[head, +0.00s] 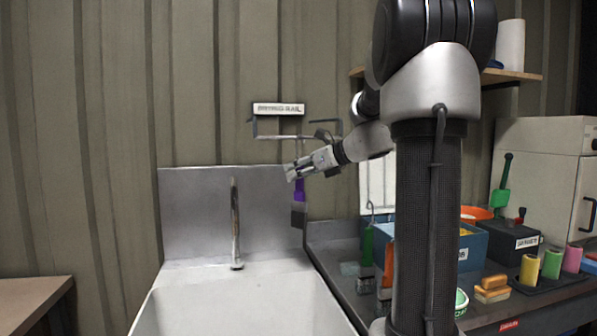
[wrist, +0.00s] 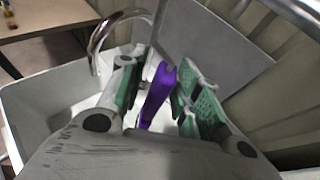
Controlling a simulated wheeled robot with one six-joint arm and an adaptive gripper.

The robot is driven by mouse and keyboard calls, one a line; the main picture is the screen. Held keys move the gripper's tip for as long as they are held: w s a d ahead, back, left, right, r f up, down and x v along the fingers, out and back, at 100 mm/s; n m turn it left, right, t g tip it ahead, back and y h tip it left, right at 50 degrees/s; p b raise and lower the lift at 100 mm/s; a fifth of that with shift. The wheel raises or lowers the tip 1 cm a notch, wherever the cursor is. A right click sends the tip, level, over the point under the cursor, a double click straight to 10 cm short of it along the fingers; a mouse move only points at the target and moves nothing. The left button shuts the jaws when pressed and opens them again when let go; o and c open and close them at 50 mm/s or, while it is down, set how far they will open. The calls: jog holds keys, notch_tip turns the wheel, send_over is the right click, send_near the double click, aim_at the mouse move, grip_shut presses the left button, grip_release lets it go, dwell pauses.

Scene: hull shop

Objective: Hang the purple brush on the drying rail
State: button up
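The purple brush (head: 299,190) hangs upright with its dark head down, in front of the right part of the sink's back panel. My gripper (head: 291,173) is at the top of its handle and hides that part. In the wrist view the purple handle (wrist: 157,92) lies between my two green-padded fingers (wrist: 160,95), which stand apart with gaps beside it. The drying rail (head: 290,137) is a thin metal bar on the wall just above my gripper, under a "DRYING RAIL" sign (head: 278,109). Whether the brush's top is on a rail hook is hidden.
A white sink (head: 240,305) with an upright tap (head: 235,225) is below and left. A wooden table (head: 30,290) stands at left.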

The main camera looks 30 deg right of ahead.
jog(key=shift+s, duration=0.1)
jog(key=v, duration=1.2)
jog(key=s+f+n+g+h, duration=0.3)
jog(key=s+f+n+g, duration=0.3)
jog(key=s+f+n, duration=0.55)
jog(key=s+a+f+n+g+h, duration=0.1)
jog(key=s+a+f+n, duration=0.2)
jog(key=a+n, duration=0.3)
jog(key=s+a+f+n+g+h, duration=0.1)
jog(key=s+a+f+n, duration=0.3)
jog(key=n, duration=0.9)
jog(key=shift+s+a+h, duration=0.4)
jog(key=shift+s+a, duration=0.45)
jog(key=shift+s, duration=0.4)
jog(key=shift+n, duration=0.25)
